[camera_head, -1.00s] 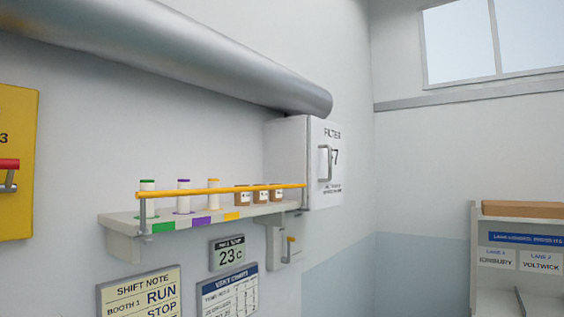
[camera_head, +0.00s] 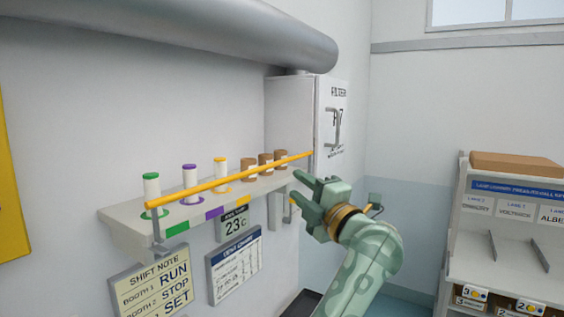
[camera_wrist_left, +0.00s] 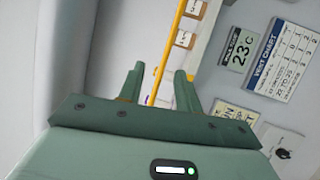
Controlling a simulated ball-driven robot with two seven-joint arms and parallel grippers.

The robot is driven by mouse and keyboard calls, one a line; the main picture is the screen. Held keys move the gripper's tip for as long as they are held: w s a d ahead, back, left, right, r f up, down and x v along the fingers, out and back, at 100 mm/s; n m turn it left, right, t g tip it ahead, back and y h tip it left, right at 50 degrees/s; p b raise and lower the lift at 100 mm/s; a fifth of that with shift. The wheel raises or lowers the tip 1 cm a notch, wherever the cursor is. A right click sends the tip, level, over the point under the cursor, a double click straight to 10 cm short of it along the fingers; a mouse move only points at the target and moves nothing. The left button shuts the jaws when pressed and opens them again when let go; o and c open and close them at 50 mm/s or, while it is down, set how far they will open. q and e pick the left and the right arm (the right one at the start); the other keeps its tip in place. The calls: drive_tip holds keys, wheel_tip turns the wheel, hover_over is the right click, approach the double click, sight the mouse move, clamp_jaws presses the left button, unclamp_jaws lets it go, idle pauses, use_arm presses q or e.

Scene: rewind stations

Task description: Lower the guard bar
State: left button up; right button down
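The yellow guard bar (camera_head: 230,181) runs along the front of the wall shelf (camera_head: 140,228), held above the shelf edge on grey end posts. My left gripper (camera_head: 297,187) is open and empty, just below and in front of the bar's right end. In the left wrist view the two fingers (camera_wrist_left: 158,77) stand apart, and the bar (camera_wrist_left: 167,58) shows in line with the gap between them. I cannot tell whether the bar lies within the fingers' reach; no grip on it shows. My right gripper is not in view.
White spools with coloured caps (camera_head: 190,178) and brown jars (camera_head: 265,167) stand on the shelf behind the bar. A white filter cabinet (camera_head: 292,110) is at the shelf's right. Signs (camera_head: 235,263) hang below. A label rack (camera_head: 500,235) stands far right.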

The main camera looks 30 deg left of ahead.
sight(266, 169)
use_arm(q)
drive_tip(key=shift+m+g+h, duration=0.3)
drive_tip(key=shift+m+g, duration=0.1)
drive_tip(key=p+x, duration=0.1)
drive_tip(key=x, duration=0.4)
drive_tip(key=p+x, duration=0.2)
drive_tip(key=x, duration=0.3)
drive_tip(key=p+x, duration=0.2)
drive_tip(key=x, duration=0.3)
drive_tip(key=shift+a+f, duration=0.15)
drive_tip(key=shift+f, duration=0.2)
drive_tip(key=shift+w+a+p, duration=0.25)
drive_tip(key=shift+a+p, duration=0.05)
drive_tip(key=shift+a, duration=0.2)
clamp_jaws()
